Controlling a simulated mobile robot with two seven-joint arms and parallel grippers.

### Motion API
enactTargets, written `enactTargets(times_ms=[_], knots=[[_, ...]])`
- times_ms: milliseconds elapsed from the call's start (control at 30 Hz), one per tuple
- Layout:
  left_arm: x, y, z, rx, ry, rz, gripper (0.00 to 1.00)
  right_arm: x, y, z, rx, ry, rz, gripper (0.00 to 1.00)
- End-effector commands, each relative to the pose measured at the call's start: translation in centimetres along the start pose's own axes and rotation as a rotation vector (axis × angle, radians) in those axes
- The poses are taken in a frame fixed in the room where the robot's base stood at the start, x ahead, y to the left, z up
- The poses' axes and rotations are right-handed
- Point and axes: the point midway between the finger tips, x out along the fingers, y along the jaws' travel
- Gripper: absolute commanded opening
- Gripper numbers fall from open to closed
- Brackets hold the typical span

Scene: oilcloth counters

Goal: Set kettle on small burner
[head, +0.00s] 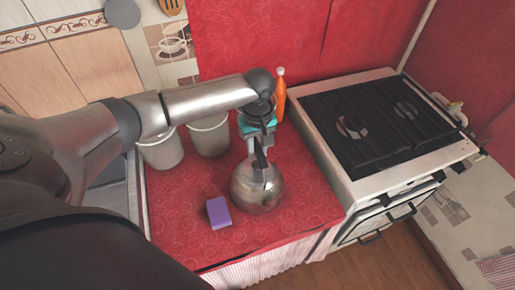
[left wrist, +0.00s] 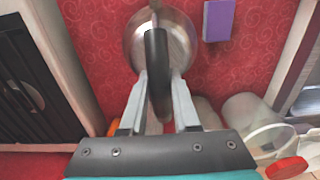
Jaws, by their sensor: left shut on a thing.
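A round metal kettle (head: 258,190) stands on or just over the red counter, left of the stove. My left gripper (head: 260,158) reaches down from above and is shut on the kettle's black handle. In the left wrist view the dark handle (left wrist: 157,62) lies between the gripper's two fingers (left wrist: 158,98), with the shiny kettle body (left wrist: 181,42) beyond it. I cannot tell whether the kettle touches the counter. The stove (head: 365,130) is to the right, with two burners: a nearer-left burner (head: 352,127) and a farther-right burner (head: 406,110). My right gripper is not in view.
A purple sponge (head: 219,212) lies on the red counter (head: 180,225) left of the kettle. Two pale metal containers (head: 210,135) stand behind, with an orange bottle (head: 280,97) near the wall. A sink edge (head: 132,185) is at the left. The stove top is clear.

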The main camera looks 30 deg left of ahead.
Motion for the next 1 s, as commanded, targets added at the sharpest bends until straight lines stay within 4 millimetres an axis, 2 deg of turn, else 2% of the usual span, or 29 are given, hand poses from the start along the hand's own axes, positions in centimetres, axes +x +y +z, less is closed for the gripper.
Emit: enactTargets(times_ms=[33, 67, 300, 667, 767, 1000], knots=[[-0.1, 0.1, -0.1, -0.001, 0.001, 0.005, 0.00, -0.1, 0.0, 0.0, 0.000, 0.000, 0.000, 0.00], [0.2, 0.0, 0.0, 0.000, -0.001, 0.000, 0.31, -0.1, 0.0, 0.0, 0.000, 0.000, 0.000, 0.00], [0.1, 0.0, 0.0, 0.000, 0.000, 0.000, 0.58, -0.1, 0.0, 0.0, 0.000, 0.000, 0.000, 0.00], [-0.4, 0.0, 0.0, 0.000, 0.001, 0.001, 0.60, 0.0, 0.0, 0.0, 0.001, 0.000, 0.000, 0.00], [-1.9, 0.1, -0.1, 0.000, 0.002, 0.003, 0.60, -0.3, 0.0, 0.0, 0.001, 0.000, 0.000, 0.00], [-7.1, 0.1, -0.1, 0.000, 0.002, 0.004, 0.60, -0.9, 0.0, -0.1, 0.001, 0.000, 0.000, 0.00]])
